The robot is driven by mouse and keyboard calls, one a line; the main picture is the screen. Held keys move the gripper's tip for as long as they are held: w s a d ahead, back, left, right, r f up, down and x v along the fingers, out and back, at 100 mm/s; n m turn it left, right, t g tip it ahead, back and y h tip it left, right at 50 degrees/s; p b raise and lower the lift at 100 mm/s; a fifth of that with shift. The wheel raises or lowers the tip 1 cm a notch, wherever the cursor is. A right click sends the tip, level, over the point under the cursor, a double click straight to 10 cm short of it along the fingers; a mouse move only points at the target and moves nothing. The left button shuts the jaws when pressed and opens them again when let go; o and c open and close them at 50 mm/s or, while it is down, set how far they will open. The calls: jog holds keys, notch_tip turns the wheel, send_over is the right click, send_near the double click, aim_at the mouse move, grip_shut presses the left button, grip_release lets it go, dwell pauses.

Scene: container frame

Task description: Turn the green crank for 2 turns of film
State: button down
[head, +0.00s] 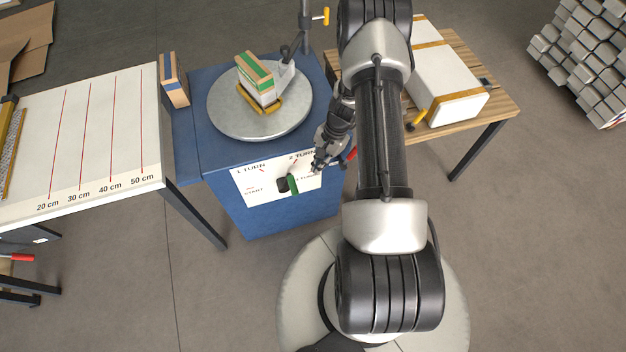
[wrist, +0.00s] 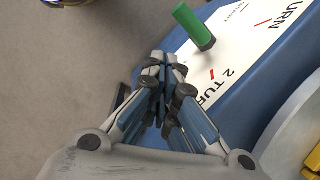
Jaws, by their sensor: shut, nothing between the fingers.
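The green crank (head: 292,185) sticks out from the white dial plate (head: 258,187) on the front of the blue machine (head: 240,213). The plate bears the words START, 1 TURN and 2 TURN with red marks. In the wrist view the green crank handle (wrist: 193,26) is at the top, beyond my fingertips and a little to the right. My gripper (head: 318,166) is just right of the crank, in front of the plate. In the wrist view my gripper (wrist: 160,62) is shut and empty, apart from the handle.
A round turntable (head: 222,110) on the machine carries a boxed load (head: 255,75) with green and wood bands. A striped block (head: 174,80) stands left of it. A marked white table (head: 100,130) is at left. A wooden table (head: 470,75) with a white box stands at right.

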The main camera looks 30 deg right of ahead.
jog(key=w+a+f+m+b, duration=0.1)
jog(key=a+f+m+b, duration=0.2)
jog(key=f+m, duration=0.3)
notch_tip(320, 180, down, 3)
jog(key=shift+w+a+r+t+y+b, duration=0.1)
jog(key=shift+w+a+t+y+b, duration=0.25)
jog(key=shift+a, duration=0.2)
dwell(0.3)
jog(key=shift+a+r+h+p, duration=0.25)
jog(key=shift+a+h+p, duration=0.1)
jog(key=shift+h+p, duration=0.1)
jog(key=shift+w+a+r, duration=0.1)
